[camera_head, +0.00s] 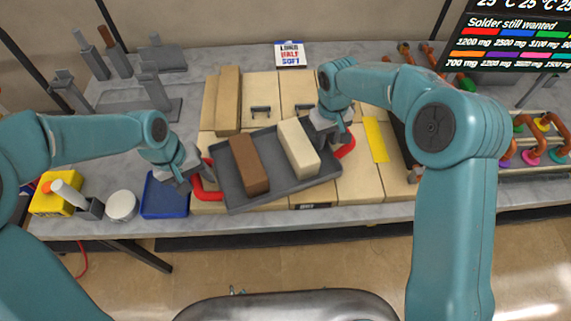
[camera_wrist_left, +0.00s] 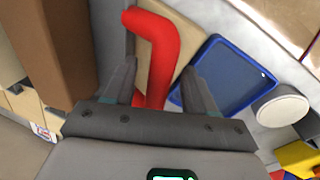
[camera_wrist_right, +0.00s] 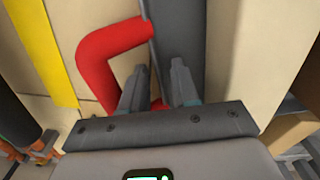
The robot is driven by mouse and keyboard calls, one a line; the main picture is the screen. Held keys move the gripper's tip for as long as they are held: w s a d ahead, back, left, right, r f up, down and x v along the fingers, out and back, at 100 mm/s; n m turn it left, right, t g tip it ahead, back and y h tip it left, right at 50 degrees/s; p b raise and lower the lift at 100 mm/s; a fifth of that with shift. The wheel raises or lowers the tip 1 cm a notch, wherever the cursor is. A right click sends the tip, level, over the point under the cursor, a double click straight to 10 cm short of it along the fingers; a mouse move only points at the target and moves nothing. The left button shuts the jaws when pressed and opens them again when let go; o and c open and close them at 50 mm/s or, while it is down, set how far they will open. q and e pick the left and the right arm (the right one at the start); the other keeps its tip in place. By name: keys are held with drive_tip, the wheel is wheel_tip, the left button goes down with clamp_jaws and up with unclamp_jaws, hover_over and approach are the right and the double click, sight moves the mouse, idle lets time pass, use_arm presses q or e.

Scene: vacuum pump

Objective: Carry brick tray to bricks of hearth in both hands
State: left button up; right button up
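The dark grey brick tray (camera_head: 287,187) lies tilted on the bench top, with a brown brick (camera_head: 249,164) and a cream brick (camera_head: 298,147) in it. It has a red left handle (camera_head: 207,180) and a red right handle (camera_head: 346,149). My left gripper (camera_head: 187,183) is at the left handle. In the left wrist view, its fingers (camera_wrist_left: 158,72) are apart, with the red bar (camera_wrist_left: 155,65) between them in the picture. My right gripper (camera_head: 327,140) is over the tray's right edge. In the right wrist view, its fingers (camera_wrist_right: 158,68) are apart, beside the red bar (camera_wrist_right: 92,62); contact is unclear.
A blue tray (camera_head: 165,196), a white round pot (camera_head: 121,205) and a yellow block (camera_head: 57,194) stand left of the brick tray. Pale blocks (camera_head: 228,100) lie behind it. A yellow strip (camera_head: 376,139) is at its right. A small sign (camera_head: 290,54) stands at the back.

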use_arm(q)
drive_tip(key=shift+r, duration=0.1)
use_arm(e)
drive_tip(key=shift+w+f, duration=0.15)
drive_tip(key=shift+w, duration=0.05)
drive_tip(key=shift+r, duration=0.25)
use_arm(q)
wheel_tip(320, 180, up, 12)
drive_tip(key=a, duration=0.2)
drive_tip(key=shift+s+f, duration=0.25)
drive_tip(key=shift+s, duration=0.1)
use_arm(e)
wheel_tip(320, 180, up, 12)
drive_tip(key=shift+f, duration=0.2)
use_arm(q)
drive_tip(key=shift+s, duration=0.15)
use_arm(e)
drive_tip(key=shift+s+f, duration=0.1)
